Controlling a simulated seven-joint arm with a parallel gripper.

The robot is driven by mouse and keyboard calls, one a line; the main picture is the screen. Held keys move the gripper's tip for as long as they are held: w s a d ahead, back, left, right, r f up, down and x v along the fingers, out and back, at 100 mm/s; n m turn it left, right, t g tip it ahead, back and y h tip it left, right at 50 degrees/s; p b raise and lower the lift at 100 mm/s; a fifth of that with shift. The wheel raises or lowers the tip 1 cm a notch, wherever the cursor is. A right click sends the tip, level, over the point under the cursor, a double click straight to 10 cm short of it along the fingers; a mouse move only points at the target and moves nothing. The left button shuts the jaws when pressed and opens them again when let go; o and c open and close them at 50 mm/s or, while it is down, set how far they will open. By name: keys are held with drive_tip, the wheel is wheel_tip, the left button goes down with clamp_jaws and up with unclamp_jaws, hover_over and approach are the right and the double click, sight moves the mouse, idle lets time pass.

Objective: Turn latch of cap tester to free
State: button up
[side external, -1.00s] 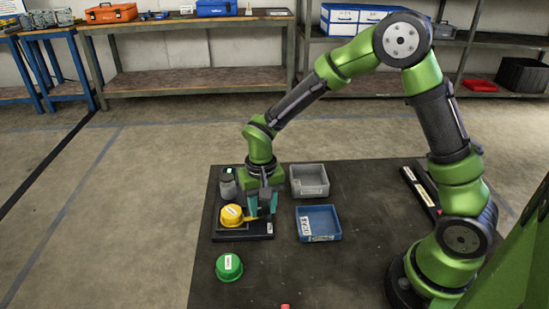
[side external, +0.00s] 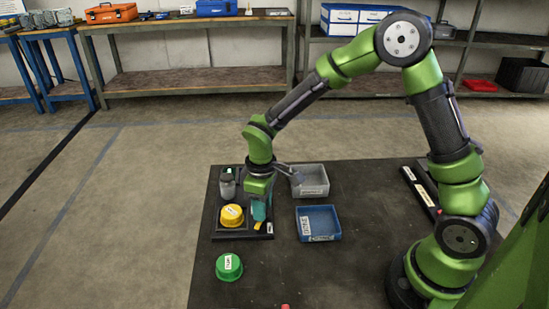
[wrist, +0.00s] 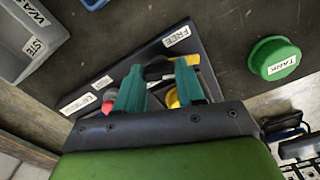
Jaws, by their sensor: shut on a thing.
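The cap tester is a dark base (side external: 225,236) on the table. It carries a yellow round cap part (side external: 232,215) and a grey cylinder (side external: 227,188). Its yellow latch (side external: 258,226) shows below my fingers, and part of it shows beside the right fingertip in the wrist view (wrist: 190,60). My gripper (side external: 260,212) points down over the tester, with its teal fingers (wrist: 160,78) shut on the latch. The fingers hide much of the latch. A label reading FREE (wrist: 177,37) lies close to the latch end; a second label (wrist: 103,82) lies farther left, unreadable.
A green cap labelled TANK (side external: 228,267) sits on the table in front of the tester. A grey tray (side external: 325,191) and a blue tray (side external: 338,234) stand to the right of the tester. The table's front middle is mostly clear.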

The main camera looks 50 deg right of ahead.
drive_tip(key=shift+n, duration=2)
drive_tip(key=o, duration=1)
drive_tip(key=shift+o, duration=0.2)
drive_tip(key=shift+r, duration=0.1)
wheel_tip(320, 180, up, 17)
